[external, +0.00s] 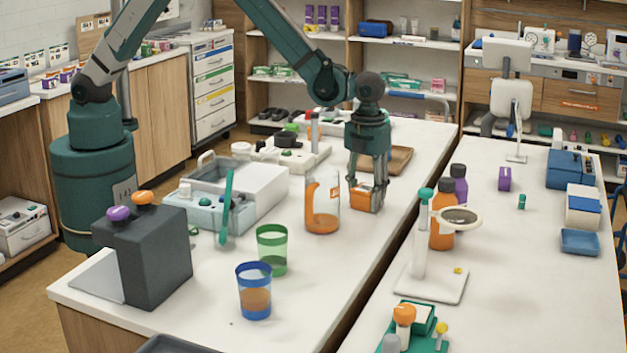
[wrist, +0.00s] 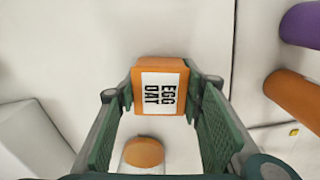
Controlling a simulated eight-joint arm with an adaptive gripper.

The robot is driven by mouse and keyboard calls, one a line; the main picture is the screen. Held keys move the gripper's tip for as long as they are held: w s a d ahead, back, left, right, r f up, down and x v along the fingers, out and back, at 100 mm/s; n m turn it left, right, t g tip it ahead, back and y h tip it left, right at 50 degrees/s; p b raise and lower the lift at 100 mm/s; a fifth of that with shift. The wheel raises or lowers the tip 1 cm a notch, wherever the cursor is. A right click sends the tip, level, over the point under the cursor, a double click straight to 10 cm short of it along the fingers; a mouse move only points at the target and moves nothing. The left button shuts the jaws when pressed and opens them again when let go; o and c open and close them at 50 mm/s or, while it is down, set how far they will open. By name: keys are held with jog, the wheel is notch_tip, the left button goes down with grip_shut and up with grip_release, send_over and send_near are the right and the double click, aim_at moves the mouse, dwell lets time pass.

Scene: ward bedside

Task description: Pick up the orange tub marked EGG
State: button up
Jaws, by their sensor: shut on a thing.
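The orange tub (external: 362,199) has a white label that reads EGG and a second word sideways in the wrist view (wrist: 160,68). My gripper (external: 367,188) points down over the white bedside counter (external: 335,262), with the tub between its fingertips. In the wrist view my gripper (wrist: 160,92) has a green-padded finger pressed on each side of the tub. The tub is at or just above the counter top; I cannot tell which. Its underside is hidden.
A clear jug with orange liquid (external: 322,223) stands close left of the tub. A brown tray (external: 398,160) lies behind. Across a gap, the right-hand counter (external: 535,240) holds an orange bottle (external: 441,231) and a purple bottle (external: 459,188). Green (external: 272,262) and blue (external: 254,300) cups stand in front.

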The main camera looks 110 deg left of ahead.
aim_at(366, 187)
jog(key=shift+r, duration=0.15)
jog(key=shift+r, duration=4.85)
